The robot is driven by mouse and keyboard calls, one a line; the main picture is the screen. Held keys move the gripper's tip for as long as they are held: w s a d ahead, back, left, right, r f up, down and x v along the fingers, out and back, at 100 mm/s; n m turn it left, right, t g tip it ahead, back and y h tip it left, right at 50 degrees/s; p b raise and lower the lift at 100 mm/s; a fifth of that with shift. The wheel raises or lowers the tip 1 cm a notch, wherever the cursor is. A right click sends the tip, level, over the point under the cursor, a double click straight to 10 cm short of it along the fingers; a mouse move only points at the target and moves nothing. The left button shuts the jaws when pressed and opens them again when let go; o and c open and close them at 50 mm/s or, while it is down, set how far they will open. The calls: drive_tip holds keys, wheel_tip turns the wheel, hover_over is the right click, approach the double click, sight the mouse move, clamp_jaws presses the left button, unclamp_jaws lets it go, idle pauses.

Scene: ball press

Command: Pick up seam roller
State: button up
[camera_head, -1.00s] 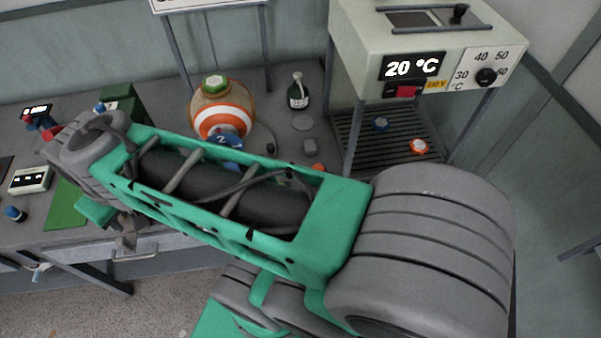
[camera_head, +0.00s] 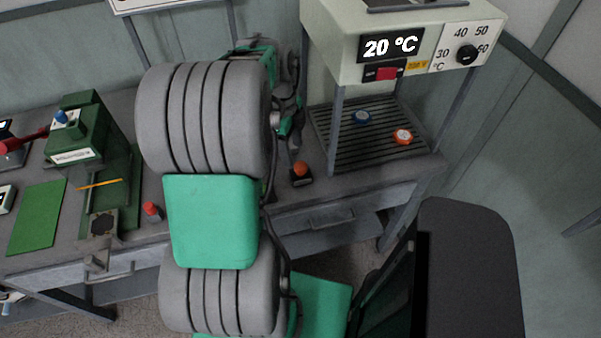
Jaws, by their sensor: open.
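I cannot pick out the seam roller with certainty. A red-handled tool (camera_head: 32,137) with a grey end lies at the far left of the bench, but its kind is unclear. My arm stands across the middle of the view and hides much of the bench behind it. My gripper (camera_head: 292,135) is partly visible beyond the arm, over the back middle of the bench. It is open, and its fingertips are hard to make out. It is well to the right of the red-handled tool.
A green hand press (camera_head: 88,125) stands left of my arm, with a green mat (camera_head: 38,215) beside it. A small orange-topped item (camera_head: 301,172) sits near the bench edge.

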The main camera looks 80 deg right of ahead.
sight(300, 165)
drive_tip(key=shift+s+d+f+m, duration=0.2)
drive_tip(key=shift+s+d+m, duration=0.25)
drive_tip(key=shift+m, duration=0.45)
drive_tip(key=shift+s+f+m, duration=0.2)
drive_tip(key=shift+f+m, duration=0.1)
drive_tip(key=f, duration=0.2)
drive_tip(key=f+p, duration=0.1)
drive_tip(key=f, duration=0.4)
drive_tip(key=shift+s+p, duration=0.3)
drive_tip(key=shift+p, duration=0.1)
clamp_jaws()
